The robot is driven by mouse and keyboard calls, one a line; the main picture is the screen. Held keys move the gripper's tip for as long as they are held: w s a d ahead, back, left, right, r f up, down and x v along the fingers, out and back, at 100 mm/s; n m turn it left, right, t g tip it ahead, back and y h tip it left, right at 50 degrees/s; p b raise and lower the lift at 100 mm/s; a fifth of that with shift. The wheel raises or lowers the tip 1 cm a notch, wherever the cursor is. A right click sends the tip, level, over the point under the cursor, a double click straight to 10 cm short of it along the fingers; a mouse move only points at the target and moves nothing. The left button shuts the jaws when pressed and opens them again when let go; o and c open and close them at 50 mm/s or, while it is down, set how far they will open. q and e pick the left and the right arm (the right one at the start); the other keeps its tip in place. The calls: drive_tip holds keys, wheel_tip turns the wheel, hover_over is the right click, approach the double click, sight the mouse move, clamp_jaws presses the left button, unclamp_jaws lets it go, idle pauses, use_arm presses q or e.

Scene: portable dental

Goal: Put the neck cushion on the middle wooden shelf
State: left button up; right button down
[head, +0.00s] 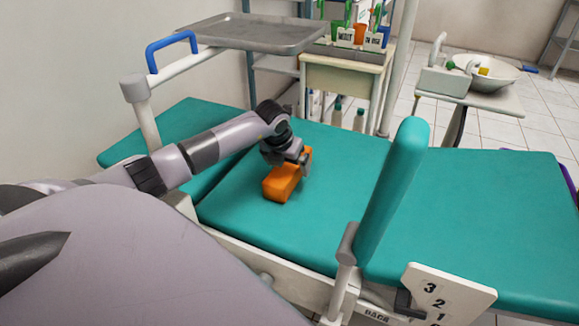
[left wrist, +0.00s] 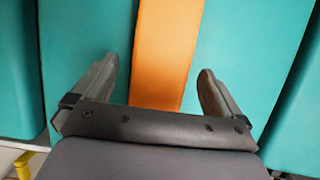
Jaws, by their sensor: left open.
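The orange block-shaped neck cushion (head: 281,184) lies on the teal seat of the dental chair, in the middle of the head view. My left gripper (head: 300,163) is at its far end. In the left wrist view the cushion (left wrist: 165,45) runs between the two open fingers of the left gripper (left wrist: 157,74), with a gap on each side. I cannot tell how far the fingers reach down beside it. My right gripper is not in view. No shelf shows clearly as the middle wooden one; a small wooden-edged cabinet (head: 345,72) stands behind the chair.
The teal chair (head: 480,215) fills the middle, with an upright teal pad (head: 392,185) right of the cushion. A grey metal tray (head: 255,33) stands at the back left near a blue handle (head: 170,47). A basin (head: 488,73) is at the back right. Tiled floor lies beyond.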

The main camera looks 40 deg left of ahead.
use_arm(q)
drive_tip(key=shift+x, duration=1.25)
drive_tip(key=c, duration=1.1)
drive_tip(key=shift+c, duration=0.5)
drive_tip(key=shift+r, duration=0.15)
